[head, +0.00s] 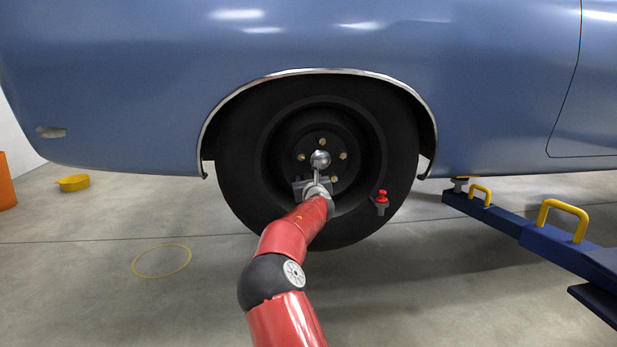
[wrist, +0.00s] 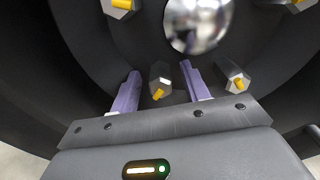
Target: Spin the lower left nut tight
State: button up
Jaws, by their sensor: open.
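The lower left nut (wrist: 160,78), a dark hex nut with a yellow stud end, shows between the two purple fingers of my gripper (wrist: 161,72) in the wrist view. The fingers are open, with a gap on each side of the nut. I cannot tell how deep the nut lies between them. In the head view my gripper (head: 301,184) is at the lower left of the wheel hub and hides this nut. The lower right nut (wrist: 235,77) is just right of the fingers; it also shows in the head view (head: 334,180).
A shiny round hub cap (wrist: 198,22) sits above the fingers. Other nuts (head: 301,157) ring it. The dark tire (head: 240,170) surrounds the hub. A red-topped part (head: 381,199) shows at the tire's lower right. A blue lift arm (head: 520,229) stands at right.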

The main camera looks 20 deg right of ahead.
jog(key=shift+w+d, duration=0.1)
jog(key=shift+w, duration=0.25)
jog(key=shift+c, duration=0.5)
jog(key=c, duration=0.9)
